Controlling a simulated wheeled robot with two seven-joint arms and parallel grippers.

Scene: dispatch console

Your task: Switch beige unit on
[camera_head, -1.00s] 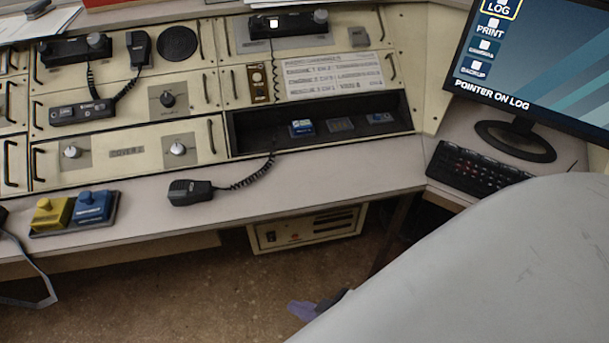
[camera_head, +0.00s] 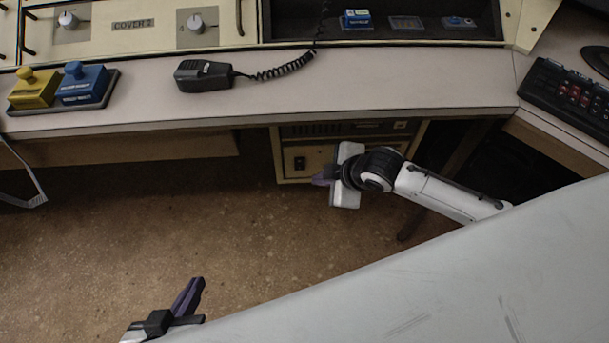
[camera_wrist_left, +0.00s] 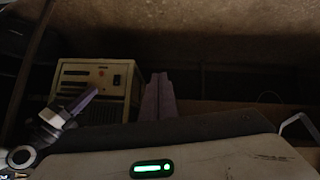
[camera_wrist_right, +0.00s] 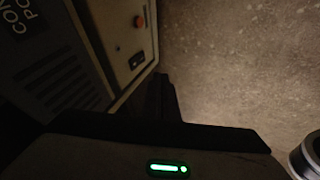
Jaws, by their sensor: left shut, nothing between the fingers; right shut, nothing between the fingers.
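The beige unit (camera_head: 287,171) stands under the desk, its front partly hidden by my right gripper and wrist. A black rocker switch (camera_head: 300,163) is on its front; I cannot tell its position. In the right wrist view the unit's front (camera_wrist_right: 118,45) is close on the left, with the black switch (camera_wrist_right: 137,60) and a red round button (camera_wrist_right: 138,21). My right gripper (camera_head: 322,177) is shut and empty in front of the unit, just right of and below the switch; contact cannot be told. My left gripper (camera_head: 194,284) is shut and empty, low over the floor.
The desk edge (camera_head: 200,121) runs above the unit. On the desk are a yellow button box (camera_head: 34,92), a blue button box (camera_head: 82,85), a corded microphone (camera_head: 203,75) and a keyboard (camera_head: 570,100). The floor (camera_head: 130,220) left of the unit is clear.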

